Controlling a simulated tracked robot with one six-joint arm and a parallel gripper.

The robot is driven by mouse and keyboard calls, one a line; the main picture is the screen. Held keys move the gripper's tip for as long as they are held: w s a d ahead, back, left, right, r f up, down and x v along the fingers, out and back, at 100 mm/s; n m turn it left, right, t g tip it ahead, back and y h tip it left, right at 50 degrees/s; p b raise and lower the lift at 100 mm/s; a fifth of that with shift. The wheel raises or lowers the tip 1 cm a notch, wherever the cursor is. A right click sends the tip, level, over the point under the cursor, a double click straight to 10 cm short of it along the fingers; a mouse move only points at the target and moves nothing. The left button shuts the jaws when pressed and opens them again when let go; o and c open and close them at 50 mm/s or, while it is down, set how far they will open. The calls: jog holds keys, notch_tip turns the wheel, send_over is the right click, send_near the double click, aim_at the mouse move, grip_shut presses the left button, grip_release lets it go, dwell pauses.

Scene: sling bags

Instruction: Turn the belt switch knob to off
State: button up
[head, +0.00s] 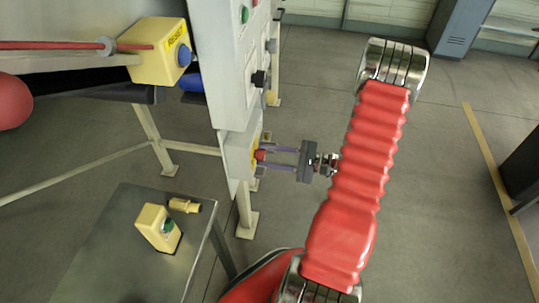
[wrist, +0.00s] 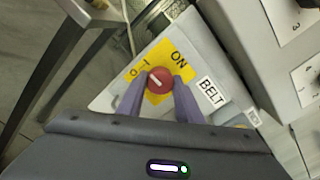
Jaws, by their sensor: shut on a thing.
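The belt switch knob (wrist: 159,80) is red with a short white mark. It sits on a yellow plate (wrist: 180,64) lettered "ON", with "I" and "O" marks and a "BELT" label (wrist: 212,92) beside it. The white mark slants; I cannot tell exactly which label it points at. My gripper (wrist: 158,84) is shut on the knob, one purple finger at each side. In the head view the knob (head: 259,155) shows as a small red spot on the side of the grey box, and my gripper (head: 268,156) reaches it from the right.
Above the belt switch is a grey control panel (head: 229,65) with a green button and a black knob. A yellow reset box (head: 158,53) with a blue button stands left. A metal table (head: 110,240) below holds a yellow box (head: 157,228) and a yellow fitting (head: 185,205). Open floor lies right.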

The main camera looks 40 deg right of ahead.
jog(key=shift+f, duration=0.1)
jog(key=o, duration=1)
jog(key=shift+o, duration=0.2)
jog(key=v, duration=1.3)
jog(key=shift+s+d, duration=0.2)
jog(key=shift+s, duration=0.1)
